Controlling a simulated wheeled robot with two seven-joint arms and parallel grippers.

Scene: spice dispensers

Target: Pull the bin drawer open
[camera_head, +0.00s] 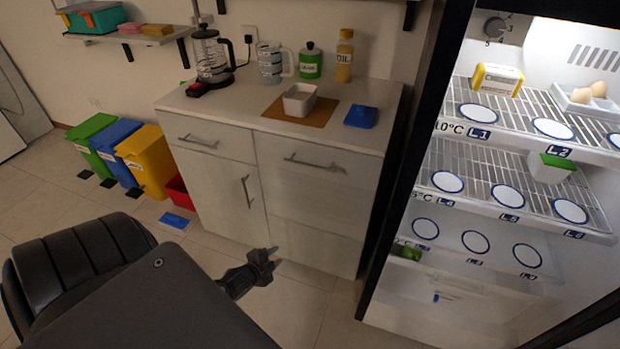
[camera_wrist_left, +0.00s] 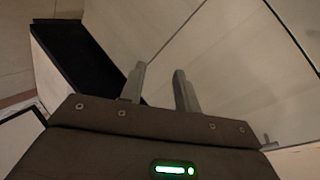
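The white cabinet (camera_head: 325,215) has a large right front with a horizontal metal handle (camera_head: 315,164) near its top; this looks like the bin drawer, and it is closed. To its left are a small closed top drawer (camera_head: 215,137) and a closed door with a vertical handle (camera_head: 248,191). My left gripper (camera_head: 268,258) is low in front of the cabinet, below and left of the horizontal handle and apart from it. In the left wrist view my left gripper (camera_wrist_left: 159,75) has its two fingers apart with nothing between them, in front of pale panels with seams. My right gripper is not in view.
An open, lit fridge (camera_head: 500,180) stands to the right, its dark side near the cabinet. Green, blue and yellow bins (camera_head: 148,160) and a red box (camera_head: 178,193) stand left. A white bowl (camera_head: 299,99) and containers sit on the countertop. Floor in front is mostly clear.

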